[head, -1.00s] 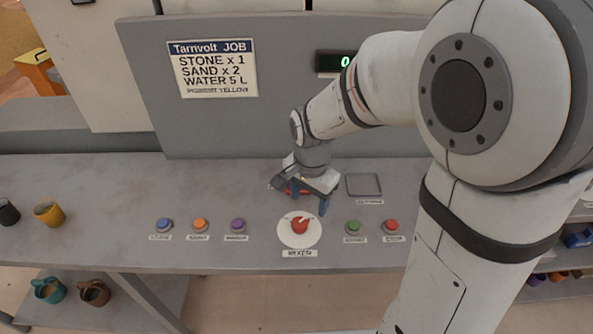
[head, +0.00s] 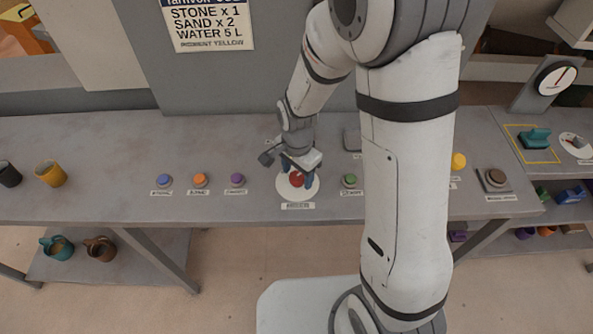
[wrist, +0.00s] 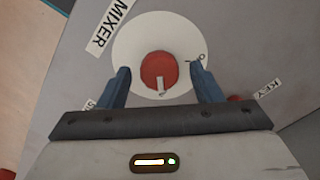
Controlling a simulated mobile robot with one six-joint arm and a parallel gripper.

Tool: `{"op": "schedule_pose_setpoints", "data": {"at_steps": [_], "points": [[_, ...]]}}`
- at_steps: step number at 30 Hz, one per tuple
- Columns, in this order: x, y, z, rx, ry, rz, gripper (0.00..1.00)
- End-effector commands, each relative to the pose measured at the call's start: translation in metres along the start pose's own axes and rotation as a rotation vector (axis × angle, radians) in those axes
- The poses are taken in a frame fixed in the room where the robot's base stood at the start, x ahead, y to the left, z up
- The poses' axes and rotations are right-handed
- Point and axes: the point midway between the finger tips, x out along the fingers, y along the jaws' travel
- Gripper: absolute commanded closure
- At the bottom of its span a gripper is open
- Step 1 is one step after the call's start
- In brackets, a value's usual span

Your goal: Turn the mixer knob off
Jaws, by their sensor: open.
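The red mixer knob (head: 298,180) sits on a round white dial (head: 285,190) on the grey bench, with a label in front of it. In the wrist view the knob (wrist: 157,66) shows a white pointer mark on its lower edge, towards my gripper's palm. A small dark mark is on the right side of the dial (wrist: 128,42). My gripper (head: 297,175) is over the dial, with its blue fingers open on either side of the knob. In the wrist view my gripper (wrist: 160,73) shows gaps between fingers and knob; contact is not visible.
Blue (head: 165,181), orange (head: 200,180) and purple (head: 237,180) buttons are left of the dial. A green button (head: 349,181) is close on its right. A job sign (head: 208,25) hangs behind. Mugs stand at far left. My arm hides part of the bench.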

Motion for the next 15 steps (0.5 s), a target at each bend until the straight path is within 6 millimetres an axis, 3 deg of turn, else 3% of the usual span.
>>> {"op": "schedule_pose_setpoints", "data": {"at_steps": [4,15], "points": [[-0.0002,0.0002,-0.0002,0.0,0.0,0.0,0.43],[-0.0005,0.0003,-0.0005,0.001,0.0,0.0,0.73]]}}
